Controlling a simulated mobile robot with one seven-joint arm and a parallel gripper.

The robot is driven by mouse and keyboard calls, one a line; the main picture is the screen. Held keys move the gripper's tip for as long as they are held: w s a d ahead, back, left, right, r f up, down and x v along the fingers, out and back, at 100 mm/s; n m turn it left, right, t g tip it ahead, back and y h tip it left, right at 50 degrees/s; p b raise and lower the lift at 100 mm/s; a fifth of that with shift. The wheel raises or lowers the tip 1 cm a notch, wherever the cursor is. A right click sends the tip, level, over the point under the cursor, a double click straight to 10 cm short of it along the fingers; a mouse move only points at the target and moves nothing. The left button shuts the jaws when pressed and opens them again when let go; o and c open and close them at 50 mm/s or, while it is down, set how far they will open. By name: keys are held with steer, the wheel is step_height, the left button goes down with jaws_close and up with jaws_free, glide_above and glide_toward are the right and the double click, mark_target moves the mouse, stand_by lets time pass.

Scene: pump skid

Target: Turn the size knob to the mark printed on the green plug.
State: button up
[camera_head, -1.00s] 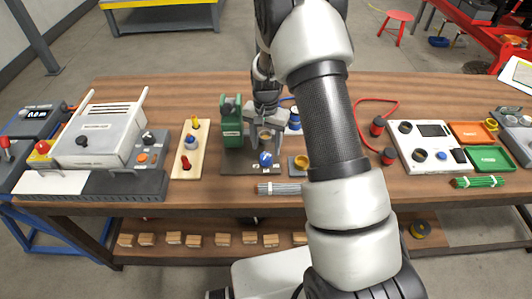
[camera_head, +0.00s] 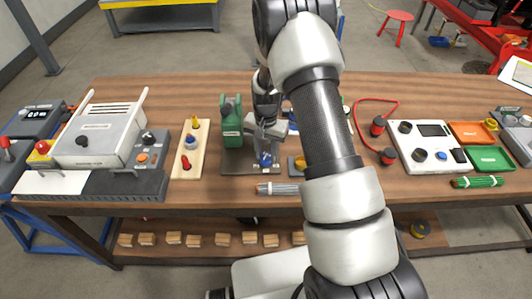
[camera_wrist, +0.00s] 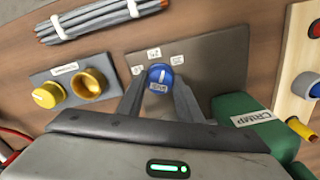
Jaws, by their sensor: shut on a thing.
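The blue size knob (camera_wrist: 159,76) sits on the dark plate of the green crimp press (camera_wrist: 247,120). It also shows in the head view (camera_head: 265,160), low on the press plate. My gripper (camera_wrist: 159,92) is shut on the knob, with one finger on each side of it. A white pointer line on the knob points up in the wrist view, leaning slightly right. Several small white labels (camera_wrist: 153,54) stand in an arc around the knob; their numbers are too small to read surely. I cannot make out a green plug in either view.
A grey block with a yellow cap (camera_wrist: 48,95) and a brass ring (camera_wrist: 88,84) stands beside the press plate. A grey cable bundle (camera_head: 278,189) lies at the table's front edge. A wooden board (camera_head: 190,150) with coloured plugs stands left of the press.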

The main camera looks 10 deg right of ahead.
steer(key=shift+n, duration=0.3)
steer(key=n+b, duration=0.2)
steer(key=shift+f+n, duration=0.1)
steer(key=shift+n, duration=0.3)
steer(key=n+b, duration=0.2)
steer(key=n, duration=0.8)
steer(key=shift+n, duration=2.3)
steer(key=o, duration=1)
steer(key=shift+o, duration=0.2)
steer(key=shift+r, duration=0.2)
